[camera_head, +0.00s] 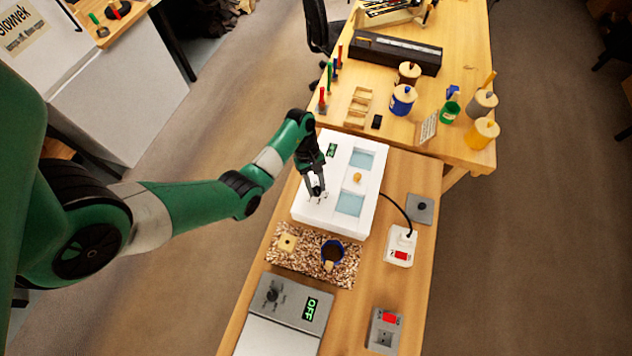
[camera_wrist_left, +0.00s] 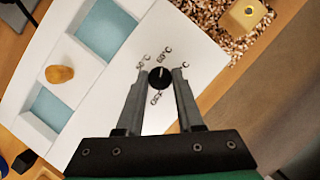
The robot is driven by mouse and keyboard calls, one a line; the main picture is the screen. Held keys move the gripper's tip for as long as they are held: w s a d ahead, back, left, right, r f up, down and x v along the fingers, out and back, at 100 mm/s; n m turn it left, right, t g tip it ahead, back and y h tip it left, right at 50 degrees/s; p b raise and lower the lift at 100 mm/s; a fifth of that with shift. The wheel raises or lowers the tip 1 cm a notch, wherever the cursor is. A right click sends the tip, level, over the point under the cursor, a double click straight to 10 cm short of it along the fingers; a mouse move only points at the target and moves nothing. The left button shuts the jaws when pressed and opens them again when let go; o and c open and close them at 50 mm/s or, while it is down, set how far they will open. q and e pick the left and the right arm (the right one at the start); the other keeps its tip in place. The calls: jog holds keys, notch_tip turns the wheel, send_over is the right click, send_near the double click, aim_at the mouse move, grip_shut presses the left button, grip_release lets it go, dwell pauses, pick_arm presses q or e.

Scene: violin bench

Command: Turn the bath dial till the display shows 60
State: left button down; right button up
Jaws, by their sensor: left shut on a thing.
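The white water bath (camera_head: 327,215) stands on the wooden bench, with two pale blue water openings and a yellow knob (camera_head: 357,177) between them. Its small green display (camera_head: 331,150) is too small to read in the head view. The black bath dial (camera_wrist_left: 159,78) shows in the left wrist view, with a light pointer line and printed temperature marks around it. My left gripper (camera_wrist_left: 158,75) has its fingers on either side of the dial and is shut on it. My right gripper is not in view.
A speckled mat (camera_head: 283,262) with a yellow block and a blue cup lies in front of the bath. A grey device reading OFF (camera_head: 311,308) is nearer. A white socket box (camera_head: 399,246) and cable are at the right. Jars stand on the back table.

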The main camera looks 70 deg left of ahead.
pick_arm(q)
jog(key=shift+r+n+t+p, duration=0.2)
jog(key=shift+n+t+p, duration=0.1)
jog(key=shift+n+p, duration=0.45)
jog(key=n+t+p, duration=0.1)
jog(key=n+p, duration=0.1)
jog(key=p, duration=0.1)
jog(key=n+t+y+p, duration=0.1)
jog(key=n+p, duration=0.2)
jog(key=shift+s+d+r+n+p, duration=0.15)
jog(key=shift+s+n+p, duration=0.1)
jog(key=shift+p, duration=0.15)
jog(key=n+y+p, duration=0.1)
jog(key=n+p, duration=0.1)
jog(key=n, duration=0.1)
jog(key=shift+t+p, duration=0.35)
jog(key=shift+t, duration=0.05)
jog(key=shift+f+n+y+p, duration=0.3)
jog(key=shift+n+p, duration=0.3)
jog(key=shift+n, duration=0.2)
jog(key=c, duration=0.5)
grip_release()
jog(key=shift+c, duration=0.2)
